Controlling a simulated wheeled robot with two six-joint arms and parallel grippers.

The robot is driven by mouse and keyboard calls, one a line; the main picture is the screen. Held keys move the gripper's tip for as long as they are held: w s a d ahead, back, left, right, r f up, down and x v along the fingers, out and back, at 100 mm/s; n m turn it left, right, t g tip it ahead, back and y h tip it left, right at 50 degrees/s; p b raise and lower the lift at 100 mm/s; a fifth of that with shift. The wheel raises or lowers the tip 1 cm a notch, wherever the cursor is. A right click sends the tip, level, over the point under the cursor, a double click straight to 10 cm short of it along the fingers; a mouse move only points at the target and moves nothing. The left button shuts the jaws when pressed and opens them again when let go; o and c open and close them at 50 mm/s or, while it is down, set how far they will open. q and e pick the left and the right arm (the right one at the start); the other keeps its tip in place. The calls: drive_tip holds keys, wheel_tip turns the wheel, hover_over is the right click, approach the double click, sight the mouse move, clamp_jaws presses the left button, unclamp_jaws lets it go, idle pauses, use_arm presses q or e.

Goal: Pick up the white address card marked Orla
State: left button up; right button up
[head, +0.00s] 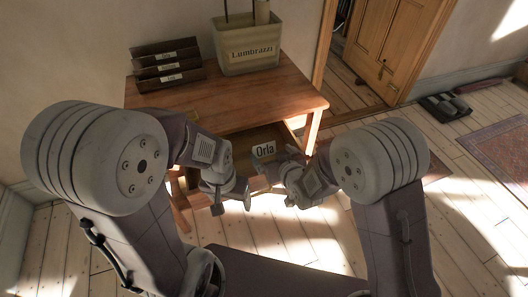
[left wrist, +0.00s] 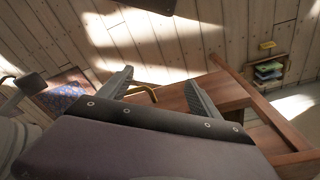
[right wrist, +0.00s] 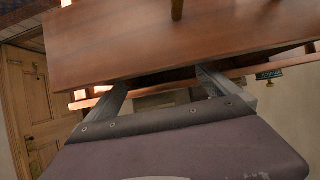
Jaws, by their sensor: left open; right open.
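My left gripper (head: 233,196) is open and empty, lower and left of the card, in front of the drawer. In the left wrist view a brass handle (left wrist: 145,91) shows between the open fingers. I cannot make out the card in either wrist view.
On the desk top (head: 225,98) stand a black tiered rack (head: 168,68) with labels and a pale bin marked Lambruzzi (head: 248,50). A wooden door (head: 392,45) stands at the back right. A dark rack (head: 445,106) and a rug (head: 500,150) lie on the floor at right.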

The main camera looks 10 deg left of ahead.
drive_tip(key=b, duration=0.2)
hover_over(266, 156)
wheel_tip(266, 156, down, 4)
drive_tip(key=shift+f, duration=0.15)
drive_tip(key=shift+c, duration=0.7)
drive_tip(key=c, duration=1.2)
